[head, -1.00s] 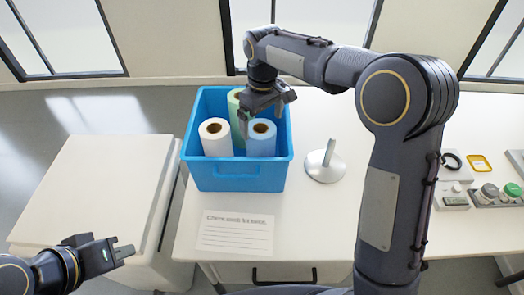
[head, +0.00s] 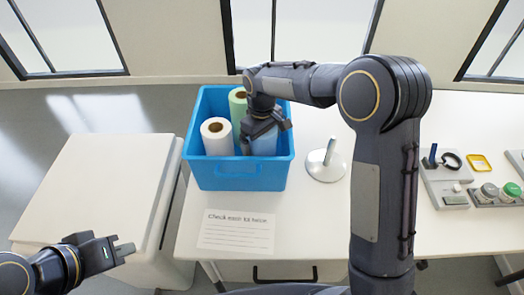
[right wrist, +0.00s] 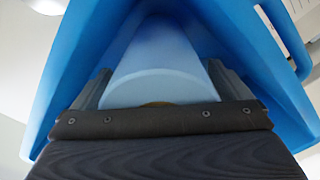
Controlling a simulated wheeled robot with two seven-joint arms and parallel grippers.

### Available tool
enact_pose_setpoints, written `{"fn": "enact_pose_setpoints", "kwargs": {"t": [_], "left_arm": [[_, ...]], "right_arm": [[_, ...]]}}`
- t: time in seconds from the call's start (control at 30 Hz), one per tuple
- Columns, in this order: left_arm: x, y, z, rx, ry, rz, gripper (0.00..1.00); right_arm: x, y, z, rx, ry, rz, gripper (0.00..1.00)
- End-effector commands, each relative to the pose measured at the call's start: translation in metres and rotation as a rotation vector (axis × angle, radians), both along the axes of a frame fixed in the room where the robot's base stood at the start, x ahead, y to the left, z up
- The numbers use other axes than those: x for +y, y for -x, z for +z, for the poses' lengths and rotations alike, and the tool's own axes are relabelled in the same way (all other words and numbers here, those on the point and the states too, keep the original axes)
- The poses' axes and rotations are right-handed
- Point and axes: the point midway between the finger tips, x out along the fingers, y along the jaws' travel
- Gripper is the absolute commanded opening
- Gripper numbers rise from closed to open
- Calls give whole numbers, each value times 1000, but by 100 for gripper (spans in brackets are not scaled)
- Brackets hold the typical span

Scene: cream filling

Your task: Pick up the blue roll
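The blue roll (head: 264,146) stands upright in the right part of the blue crate (head: 238,180). My right gripper (head: 266,128) is down at the roll's top and hides most of its top end. In the right wrist view the blue roll (right wrist: 158,55) lies between the two fingers, one on each side. The fingers look open and very close to its sides; I cannot tell whether they touch it. My left gripper (head: 124,250) is empty at the lower left, away from the crate; its finger gap is too small to read.
A white roll (head: 217,138) and a green roll (head: 238,108) stand beside the blue one in the crate. A metal stand (head: 325,162) is just right of the crate. A paper sheet (head: 236,231) lies in front. Button boxes (head: 490,193) are at the right.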

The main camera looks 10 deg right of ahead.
Motion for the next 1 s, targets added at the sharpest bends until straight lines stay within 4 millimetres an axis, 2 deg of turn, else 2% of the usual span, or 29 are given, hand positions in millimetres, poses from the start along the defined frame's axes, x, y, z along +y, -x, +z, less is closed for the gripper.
{"fn": "enact_pose_setpoints", "kwargs": {"t": [0.03, 0.3, 0.4, 0.67, 0.77, 1.0], "left_arm": [[0, 0, 0, 0, 0, 0, 0], [0, 0, 0, 0, 0, 0, 0], [0, 0, 0, 0, 0, 0, 0], [0, 0, 0, 0, 0, 0, 0], [0, 0, -1, 0, 0, 0, 0], [0, 0, -1, 0, 0, 0, 0]], "right_arm": [[0, 0, 0, 0, 0, 0, 90], [0, 0, 0, 0, 0, 0, 55], [0, 0, 1, -1, -1, 0, 45], [0, -1, 5, -3, -2, 0, 45], [1, -1, 18, -5, -2, 0, 45], [1, -1, 67, -6, -3, 0, 45]]}}
